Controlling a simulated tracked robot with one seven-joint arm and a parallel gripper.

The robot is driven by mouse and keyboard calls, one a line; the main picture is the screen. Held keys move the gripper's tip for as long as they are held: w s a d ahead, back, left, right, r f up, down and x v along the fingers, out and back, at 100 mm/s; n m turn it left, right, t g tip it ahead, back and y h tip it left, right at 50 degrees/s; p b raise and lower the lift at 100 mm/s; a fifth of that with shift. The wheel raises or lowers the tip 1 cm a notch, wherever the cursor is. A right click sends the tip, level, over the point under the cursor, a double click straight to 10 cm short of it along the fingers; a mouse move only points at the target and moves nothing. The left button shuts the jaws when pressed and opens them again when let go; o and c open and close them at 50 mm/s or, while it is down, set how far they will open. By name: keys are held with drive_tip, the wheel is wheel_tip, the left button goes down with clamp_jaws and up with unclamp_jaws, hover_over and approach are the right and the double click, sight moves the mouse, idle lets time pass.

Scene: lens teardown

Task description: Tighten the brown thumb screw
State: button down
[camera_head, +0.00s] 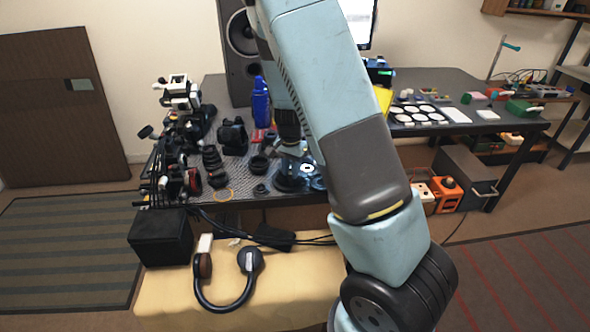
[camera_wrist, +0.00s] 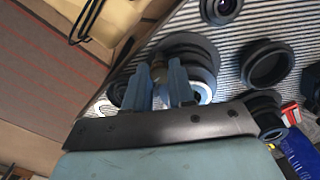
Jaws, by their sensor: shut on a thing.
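The brown thumb screw (camera_wrist: 158,71) shows in the wrist view as a small tan-brown piece between my two light blue fingertips. My gripper (camera_wrist: 159,82) is shut on it, one finger on each side. Beside it is a dark, round lens assembly (camera_wrist: 196,50) with stacked rings and a pale rim, partly hidden by the fingers. In the head view my gripper (camera_head: 288,149) reaches down to this dark round assembly (camera_head: 287,185) near the table's front edge. The screw cannot be made out there.
Loose black lens rings (camera_wrist: 266,63) lie close by on the striped mat. A blue bottle (camera_head: 260,103), a speaker (camera_head: 242,45) and camera parts (camera_head: 232,137) stand behind and left. A tray of white discs (camera_head: 416,114) is at right. Headphones (camera_head: 226,303) lie on a lower tan surface.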

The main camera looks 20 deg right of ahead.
drive_tip(key=shift+d+m, duration=0.25)
drive_tip(key=shift+m, duration=0.05)
drive_tip(key=c, duration=0.9)
unclamp_jaws()
drive_tip(key=shift+a, duration=0.1)
drive_tip(key=shift+c, duration=0.2)
wheel_tip(320, 180, up, 14)
drive_tip(key=shift+f, duration=0.15)
